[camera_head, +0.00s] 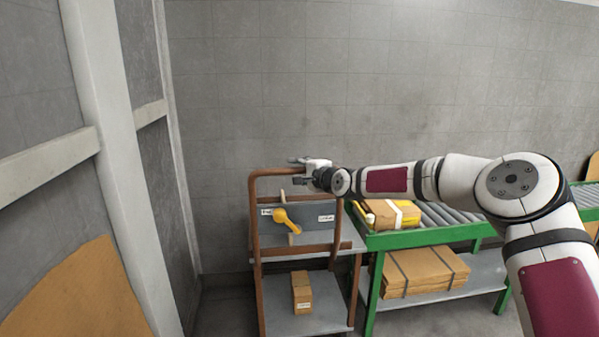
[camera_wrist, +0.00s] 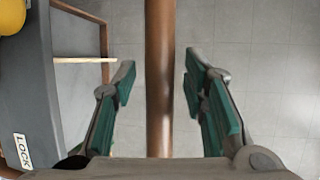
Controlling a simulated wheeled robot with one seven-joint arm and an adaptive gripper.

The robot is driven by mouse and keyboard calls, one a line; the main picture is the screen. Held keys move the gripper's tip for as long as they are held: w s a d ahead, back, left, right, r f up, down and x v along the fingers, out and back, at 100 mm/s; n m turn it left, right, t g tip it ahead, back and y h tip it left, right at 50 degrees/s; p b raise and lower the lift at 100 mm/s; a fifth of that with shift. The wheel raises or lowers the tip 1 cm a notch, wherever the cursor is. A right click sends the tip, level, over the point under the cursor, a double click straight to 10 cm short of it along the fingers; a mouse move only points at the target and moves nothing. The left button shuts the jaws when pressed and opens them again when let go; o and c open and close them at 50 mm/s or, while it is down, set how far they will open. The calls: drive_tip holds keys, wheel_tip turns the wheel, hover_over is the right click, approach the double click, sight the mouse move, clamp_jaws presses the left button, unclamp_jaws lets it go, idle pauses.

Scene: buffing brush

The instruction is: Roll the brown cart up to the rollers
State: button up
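The brown cart (camera_head: 258,250) has a brown tube frame and grey shelves, and stands upright left of the rollers (camera_head: 450,216). The rollers lie in a green frame; any gap between it and the cart is hard to judge. My gripper (camera_head: 299,170) is at the cart's top bar. In the wrist view the brown bar (camera_wrist: 160,30) runs between the two green-padded fingers of my gripper (camera_wrist: 160,75), with a visible gap on each side. The gripper is open. A yellow lever (camera_head: 287,221) sits on the cart's grey panel, between labels; one reads LOCK (camera_wrist: 23,151).
A small carton (camera_head: 302,292) stands on the cart's lower shelf. A strapped carton (camera_head: 388,213) lies on the rollers' near left end, and flat cartons (camera_head: 424,271) lie on the shelf below. A wall is close behind. A pale post (camera_head: 125,170) stands at left.

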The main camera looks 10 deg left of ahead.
drive_tip(key=shift+s+d, duration=0.1)
drive_tip(key=v, duration=1.1)
drive_tip(key=shift+s+d, duration=0.2)
drive_tip(key=shift+s, duration=0.1)
drive_tip(key=shift+s, duration=0.1)
